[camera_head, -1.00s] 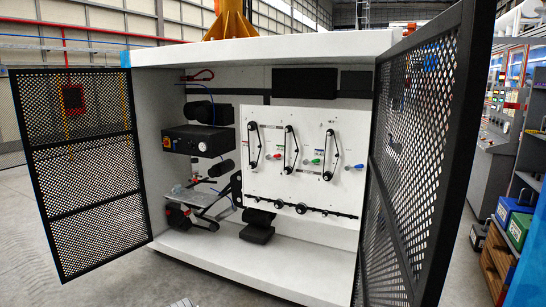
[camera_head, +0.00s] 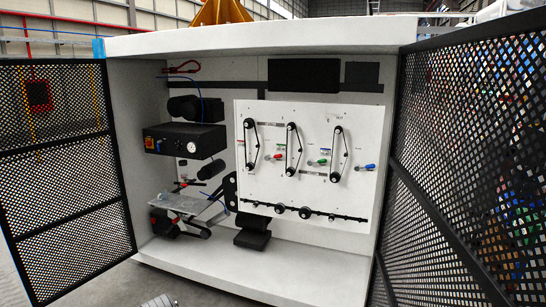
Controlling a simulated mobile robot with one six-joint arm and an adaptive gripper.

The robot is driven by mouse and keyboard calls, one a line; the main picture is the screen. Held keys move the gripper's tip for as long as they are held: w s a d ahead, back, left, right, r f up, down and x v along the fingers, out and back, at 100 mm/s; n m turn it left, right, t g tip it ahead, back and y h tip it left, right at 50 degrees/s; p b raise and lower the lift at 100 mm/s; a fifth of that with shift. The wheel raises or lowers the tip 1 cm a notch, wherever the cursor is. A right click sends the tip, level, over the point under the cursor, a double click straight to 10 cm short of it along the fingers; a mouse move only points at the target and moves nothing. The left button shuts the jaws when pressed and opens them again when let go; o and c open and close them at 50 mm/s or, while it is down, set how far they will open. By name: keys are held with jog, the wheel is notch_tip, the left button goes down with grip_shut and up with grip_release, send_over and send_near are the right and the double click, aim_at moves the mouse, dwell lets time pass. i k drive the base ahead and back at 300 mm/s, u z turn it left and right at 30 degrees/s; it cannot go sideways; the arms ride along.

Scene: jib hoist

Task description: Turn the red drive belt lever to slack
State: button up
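The red drive belt lever (camera_head: 278,156) is small and sits on the white panel (camera_head: 250,185) inside the open cabinet, just right of the leftmost belt (camera_head: 250,145). Its exact angle is too small to tell. A green lever (camera_head: 320,162) sits beside the middle belt (camera_head: 292,150), and a blue lever (camera_head: 368,167) is right of the rightmost belt (camera_head: 336,155). My gripper is not in view. A small grey piece shows at the bottom edge; I cannot tell what it is.
Mesh doors stand open at left (camera_head: 65,170) and right (camera_head: 470,160). A black box with a gauge (camera_head: 185,138) and a small platform (camera_head: 178,203) are left of the panel. A black pedal-like block (camera_head: 252,232) sits below. The cabinet floor (camera_head: 290,262) is mostly clear.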

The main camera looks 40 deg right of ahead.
aim_at(268, 157)
jog(key=u, duration=0.05)
jog(key=i, duration=0.8)
jog(key=z, duration=2)
jog(key=i, duration=1.1)
